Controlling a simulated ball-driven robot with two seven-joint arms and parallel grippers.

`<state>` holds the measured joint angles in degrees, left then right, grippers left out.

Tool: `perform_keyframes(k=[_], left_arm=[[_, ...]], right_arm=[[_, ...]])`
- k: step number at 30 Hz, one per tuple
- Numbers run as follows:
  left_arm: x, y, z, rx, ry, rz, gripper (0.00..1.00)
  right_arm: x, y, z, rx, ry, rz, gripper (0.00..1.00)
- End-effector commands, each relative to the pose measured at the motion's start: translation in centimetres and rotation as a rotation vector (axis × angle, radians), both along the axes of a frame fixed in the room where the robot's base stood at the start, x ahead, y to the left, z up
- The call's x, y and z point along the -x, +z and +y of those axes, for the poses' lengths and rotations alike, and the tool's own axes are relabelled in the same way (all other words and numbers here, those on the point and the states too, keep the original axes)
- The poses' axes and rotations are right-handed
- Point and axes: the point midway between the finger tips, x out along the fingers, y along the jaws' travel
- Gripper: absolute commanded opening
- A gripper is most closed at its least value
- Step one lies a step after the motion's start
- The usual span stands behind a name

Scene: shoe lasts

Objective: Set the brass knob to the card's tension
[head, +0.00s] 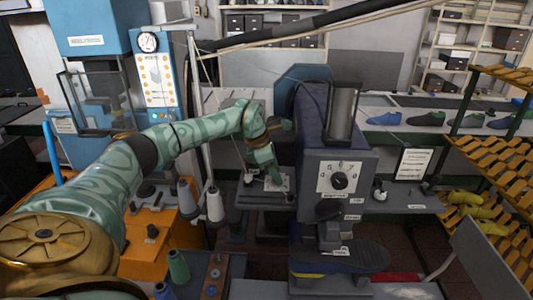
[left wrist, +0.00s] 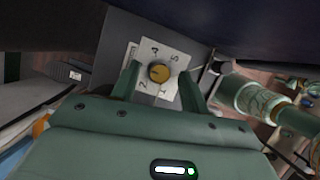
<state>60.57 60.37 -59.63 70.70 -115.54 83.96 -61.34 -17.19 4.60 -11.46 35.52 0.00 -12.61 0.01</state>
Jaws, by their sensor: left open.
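The brass knob (left wrist: 159,72) sits on a pale dial plate (left wrist: 151,55) with printed numbers, on a dark grey surface in the left wrist view. My left gripper (left wrist: 158,69) is open, with one finger on either side of the knob; I cannot tell whether they touch it. In the head view my left gripper (head: 264,172) reaches down at a pale plate (head: 276,184), and the knob there is hidden or too small to make out. A white printed card (head: 413,164) stands to the right; its text is too small to read. My right gripper is not in view.
A blue machine (head: 95,30) stands at back left.

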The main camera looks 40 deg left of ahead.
Motion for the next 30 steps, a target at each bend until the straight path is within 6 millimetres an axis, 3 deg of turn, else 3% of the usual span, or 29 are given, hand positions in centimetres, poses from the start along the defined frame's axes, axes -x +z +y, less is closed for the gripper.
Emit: perform_keyframes(k=[12, 16, 21, 30], left_arm=[[3.0, 9.9, 2.8, -0.001, 0.002, -0.005, 0.45], [3.7, 12.3, 3.4, -0.001, 0.002, -0.005, 0.45], [4.3, 13.8, 3.8, -0.001, 0.001, -0.002, 0.45], [4.4, 14.1, 3.9, -0.001, 0.000, -0.002, 0.45]], right_arm=[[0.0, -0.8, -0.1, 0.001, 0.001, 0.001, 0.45], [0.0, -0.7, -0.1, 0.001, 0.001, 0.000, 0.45], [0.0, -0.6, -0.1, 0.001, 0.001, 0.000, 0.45], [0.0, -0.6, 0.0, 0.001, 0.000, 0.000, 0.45]])
